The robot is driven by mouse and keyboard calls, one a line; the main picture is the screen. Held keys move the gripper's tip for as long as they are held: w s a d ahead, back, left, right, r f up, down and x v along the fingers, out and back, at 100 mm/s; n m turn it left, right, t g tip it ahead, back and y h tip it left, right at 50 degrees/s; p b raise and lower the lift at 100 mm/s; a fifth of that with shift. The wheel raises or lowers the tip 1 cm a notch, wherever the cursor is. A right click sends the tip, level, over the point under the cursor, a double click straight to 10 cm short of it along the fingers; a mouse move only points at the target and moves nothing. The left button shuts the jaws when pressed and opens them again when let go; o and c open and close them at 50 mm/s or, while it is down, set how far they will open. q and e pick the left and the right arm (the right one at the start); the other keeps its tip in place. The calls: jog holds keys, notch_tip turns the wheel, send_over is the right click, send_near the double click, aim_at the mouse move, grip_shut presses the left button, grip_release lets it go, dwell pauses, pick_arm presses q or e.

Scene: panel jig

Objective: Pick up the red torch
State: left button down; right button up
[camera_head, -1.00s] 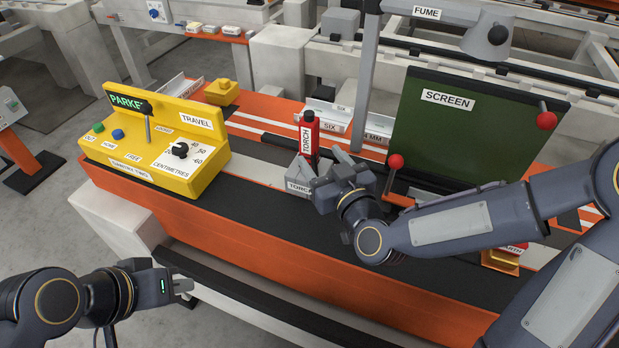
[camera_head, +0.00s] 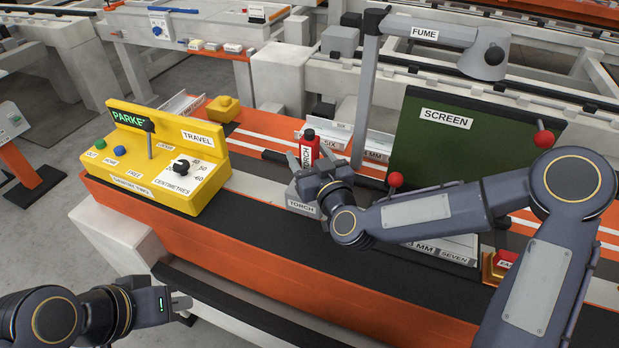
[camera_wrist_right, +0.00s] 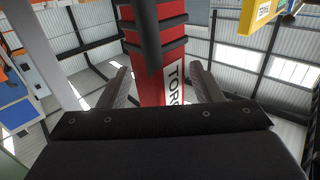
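The red torch (camera_head: 308,151), with a black top and a white TORCH label, stands upright at the grey TORCH holder (camera_head: 301,208) in the head view. My right gripper (camera_head: 315,166) is at the torch with its fingers open. In the right wrist view the torch (camera_wrist_right: 158,85) stands between the two fingers, with a gap visible on each side. The torch's lower part is hidden by the gripper in the head view. My left gripper (camera_head: 184,306) is at the lower left, away from the torch, and looks empty; its finger opening is unclear.
A yellow control box (camera_head: 160,160) stands to the left on the orange bench. A green SCREEN panel (camera_head: 445,145) with red-knobbed levers stands right of the torch. A grey FUME arm (camera_head: 367,95) rises behind. The dark bench front (camera_head: 250,230) is clear.

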aim_at(309, 136)
jog(key=c, duration=1)
jog(key=shift+r, duration=0.1)
jog(key=shift+c, duration=0.2)
notch_tip(309, 136, up, 10)
jog(key=shift+r+p, duration=0.1)
jog(key=shift+p, duration=0.65)
notch_tip(309, 136, up, 8)
jog(key=p, duration=0.6)
jog(key=shift+r, duration=0.15)
